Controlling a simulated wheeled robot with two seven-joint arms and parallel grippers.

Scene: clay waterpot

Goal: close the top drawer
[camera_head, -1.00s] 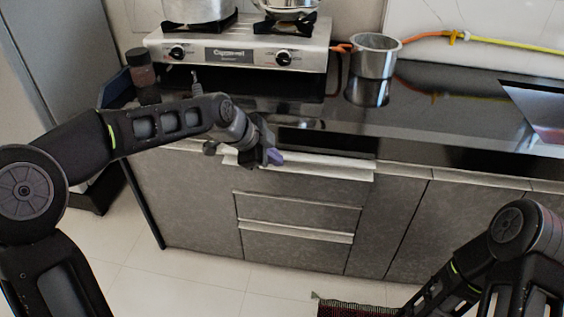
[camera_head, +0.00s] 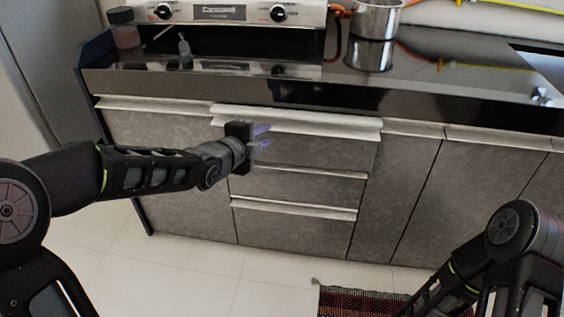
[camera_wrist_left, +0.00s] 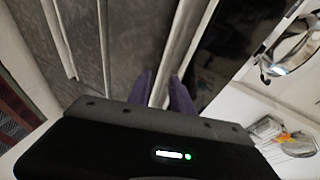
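The top drawer (camera_head: 315,152) is in the grey cabinet under the counter. Its pale handle strip (camera_head: 330,125) stands out a little from the neighbouring strips, so the drawer looks slightly open. My left gripper (camera_head: 264,138) is in front of the drawer's upper left part, its two purple fingers apart with nothing between them. Whether it touches the drawer is not clear. In the left wrist view the fingers of my left gripper (camera_wrist_left: 160,92) point toward the pale strip (camera_wrist_left: 181,45), which runs behind the gap. My right arm shows at the lower right; its gripper is out of view.
Lower drawers (camera_head: 300,190) sit below, shut. The dark counter (camera_head: 300,85) holds a stove (camera_head: 225,14), a metal pot (camera_head: 376,20) and a jar (camera_head: 123,30). A striped rug (camera_head: 355,302) lies on the tiled floor. The floor before the cabinet is otherwise clear.

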